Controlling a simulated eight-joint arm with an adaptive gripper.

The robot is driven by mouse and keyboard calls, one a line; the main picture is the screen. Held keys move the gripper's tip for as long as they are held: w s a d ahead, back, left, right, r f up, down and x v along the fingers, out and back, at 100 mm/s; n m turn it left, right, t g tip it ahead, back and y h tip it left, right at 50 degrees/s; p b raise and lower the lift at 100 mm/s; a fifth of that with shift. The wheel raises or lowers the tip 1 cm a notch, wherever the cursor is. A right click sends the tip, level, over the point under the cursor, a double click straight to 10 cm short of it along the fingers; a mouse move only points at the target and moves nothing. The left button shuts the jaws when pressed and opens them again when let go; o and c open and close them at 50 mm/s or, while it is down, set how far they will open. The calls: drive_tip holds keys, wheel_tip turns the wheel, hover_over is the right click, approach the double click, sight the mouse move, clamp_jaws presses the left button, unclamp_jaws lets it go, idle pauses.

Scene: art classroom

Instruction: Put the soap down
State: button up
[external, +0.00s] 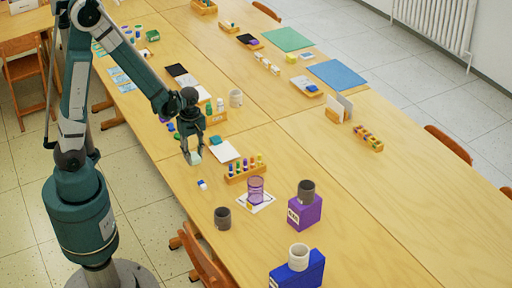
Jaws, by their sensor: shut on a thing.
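My gripper (192,153) points down over the near left part of the long wooden table. It is shut on a small pale block, which looks like the soap (195,159). The soap sits between the fingertips, low over the table and close to its left edge. I cannot tell whether it touches the tabletop. The fingers hide part of it.
A white sheet (224,152) lies right of my gripper, with a blue-green item (215,140) by it. A small white-and-blue item (202,185) lies in front. A rack of coloured bottles (245,169) and a dark cup (222,217) stand nearby. The table's right side has bare room.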

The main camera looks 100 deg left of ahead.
sight(194, 156)
drive_tip(key=shift+f, duration=1.15)
drive_tip(key=shift+f+b, duration=0.2)
drive_tip(key=shift+b, duration=0.25)
drive_tip(key=o, duration=0.9)
drive_tip(key=shift+r, duration=0.25)
drive_tip(key=shift+r+p, duration=1.8)
drive_tip(key=shift+r, duration=4.15)
